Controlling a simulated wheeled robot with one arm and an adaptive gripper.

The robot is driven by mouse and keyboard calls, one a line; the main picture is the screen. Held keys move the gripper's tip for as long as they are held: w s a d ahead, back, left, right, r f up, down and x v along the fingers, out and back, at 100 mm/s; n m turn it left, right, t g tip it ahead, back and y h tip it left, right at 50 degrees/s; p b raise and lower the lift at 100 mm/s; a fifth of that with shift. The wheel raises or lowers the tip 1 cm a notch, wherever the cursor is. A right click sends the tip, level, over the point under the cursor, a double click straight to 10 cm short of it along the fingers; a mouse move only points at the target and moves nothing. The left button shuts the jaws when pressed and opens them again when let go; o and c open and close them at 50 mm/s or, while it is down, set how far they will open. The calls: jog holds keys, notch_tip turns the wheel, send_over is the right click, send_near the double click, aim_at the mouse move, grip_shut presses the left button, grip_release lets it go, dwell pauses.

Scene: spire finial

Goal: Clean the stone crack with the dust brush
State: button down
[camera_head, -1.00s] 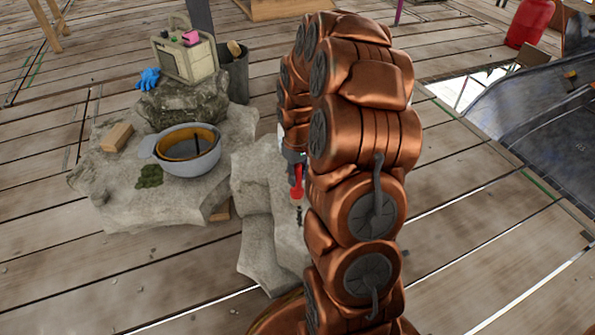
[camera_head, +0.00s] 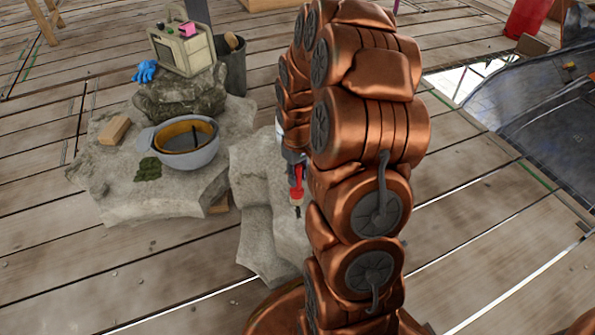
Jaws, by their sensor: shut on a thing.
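My gripper (camera_head: 294,160) is mostly hidden behind my copper-coloured arm. It is shut on a red-handled tool, which looks like the dust brush (camera_head: 297,182), pointing down at the pale stone block (camera_head: 262,200). The brush end is small and partly hidden, so I cannot tell whether it touches the stone. A small dark mark (camera_head: 298,212) shows on the stone just below the red part; it may be part of the crack. My arm covers the right part of the block.
On the rough stone slab (camera_head: 120,195) at left are a grey bowl (camera_head: 193,160), a tan block (camera_head: 114,130) and green moss (camera_head: 148,168). Behind are a radio (camera_head: 183,52), blue gloves (camera_head: 144,71) and a dark bucket (camera_head: 234,72). Bare planks lie in front.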

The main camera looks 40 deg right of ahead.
jog(key=shift+s+a, duration=0.15)
jog(key=shift+s, duration=0.15)
jog(key=shift+s+a+f, duration=0.1)
jog(key=shift+s+a, duration=0.3)
jog(key=shift+s, duration=0.35)
jog(key=shift+s+a, duration=0.4)
jog(key=shift+s, duration=0.3)
jog(key=shift+s+a+p, duration=0.3)
jog(key=shift+s+a, duration=0.05)
jog(key=shift+s, duration=0.25)
jog(key=shift+s+a+p, duration=0.25)
jog(key=shift+s+a, duration=0.1)
jog(key=shift+s, duration=0.2)
notch_tip(320, 180, up, 7)
jog(key=p, duration=0.3)
jog(key=shift+p, duration=0.4)
